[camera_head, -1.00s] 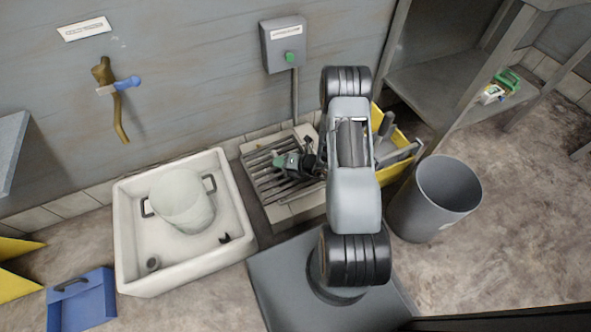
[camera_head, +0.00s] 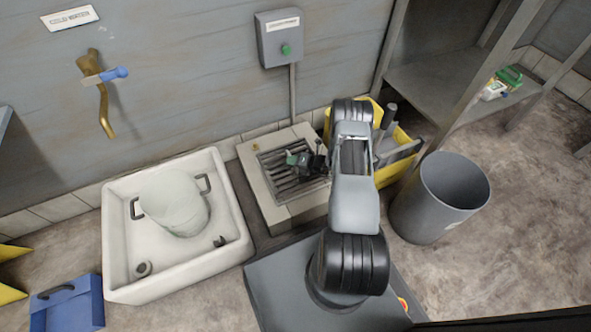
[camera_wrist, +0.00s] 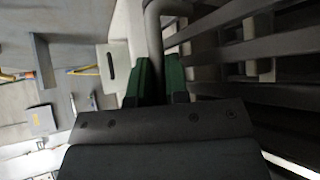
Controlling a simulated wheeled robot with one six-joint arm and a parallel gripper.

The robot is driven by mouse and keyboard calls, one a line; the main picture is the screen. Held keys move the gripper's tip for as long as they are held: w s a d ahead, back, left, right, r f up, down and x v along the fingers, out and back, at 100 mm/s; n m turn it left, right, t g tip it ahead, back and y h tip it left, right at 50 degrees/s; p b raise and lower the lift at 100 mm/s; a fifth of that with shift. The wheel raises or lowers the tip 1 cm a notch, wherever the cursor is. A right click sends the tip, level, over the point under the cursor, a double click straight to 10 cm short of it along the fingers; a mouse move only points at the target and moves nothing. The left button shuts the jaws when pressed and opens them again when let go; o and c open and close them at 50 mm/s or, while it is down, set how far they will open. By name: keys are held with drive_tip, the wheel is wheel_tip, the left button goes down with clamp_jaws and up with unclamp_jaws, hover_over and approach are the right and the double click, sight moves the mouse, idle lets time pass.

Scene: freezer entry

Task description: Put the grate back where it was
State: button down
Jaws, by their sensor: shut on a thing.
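The grate (camera_head: 283,184) is a dark grey set of parallel bars. In the head view it lines up with the opening in the top of a low beige block (camera_head: 255,190) by the wall. I cannot tell whether it rests fully in the opening or is slightly above it. My gripper (camera_head: 297,160) is over the grate's far part, partly hidden by my arm. In the wrist view, my gripper's green fingertips (camera_wrist: 160,77) are shut on a grey bar-like handle (camera_wrist: 153,25). The grate's bars (camera_wrist: 255,48) fill the right side there.
A white basin (camera_head: 120,245) with a whitish pot (camera_head: 175,205) stands left of the block. A yellow bin (camera_head: 395,170) and a grey barrel (camera_head: 440,200) stand to its right. A grey box with a green button (camera_head: 285,40) is on the wall above.

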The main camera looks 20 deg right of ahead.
drive_tip(key=shift+w+d+f+b, duration=0.25)
drive_tip(key=shift+w+d+f, duration=0.1)
drive_tip(key=shift+f, duration=0.2)
drive_tip(key=shift+w+d+f+b, duration=0.25)
drive_tip(key=shift+w+d+f, duration=0.05)
drive_tip(key=shift+f, duration=0.25)
drive_tip(key=shift+w+d+f+b, duration=0.1)
drive_tip(key=shift+f+b, duration=0.7)
drive_tip(key=shift+f, duration=0.75)
drive_tip(key=shift+f, duration=0.1)
drive_tip(key=shift+f, duration=0.1)
drive_tip(key=c, duration=1.1)
unclamp_jaws()
